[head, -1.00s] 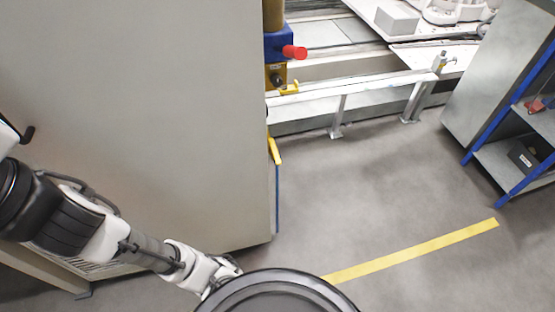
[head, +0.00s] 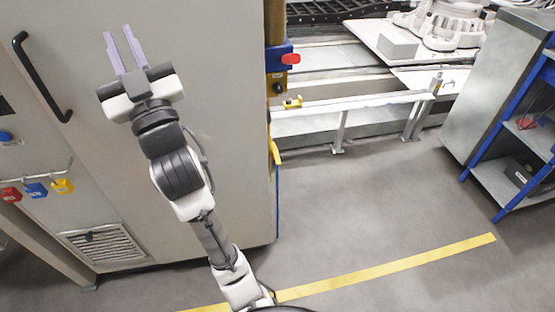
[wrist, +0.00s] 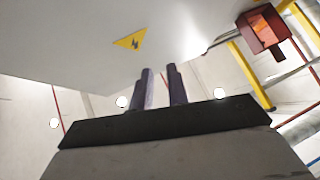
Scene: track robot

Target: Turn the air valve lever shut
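I cannot tell for sure which part is the air valve lever. A small fitting (head: 436,84) stands on the far end post of the white rail, in the head view. A yellow handle-like part (head: 274,151) sticks out at the right edge of the grey cabinet, and a small yellow part (head: 292,102) sits below the blue box. My gripper (head: 117,30) is raised in front of the cabinet, well left of all of these. Its two purple-grey fingers stand apart with nothing between them. They also show in the wrist view (wrist: 160,68).
The grey cabinet (head: 225,130) fills the left, with a black handle (head: 42,80) and hanging coloured tags (head: 37,189). The white rail (head: 365,104) crosses behind. A blue-edged shelf (head: 510,150) stands right. The floor with a yellow line (head: 390,266) is clear between.

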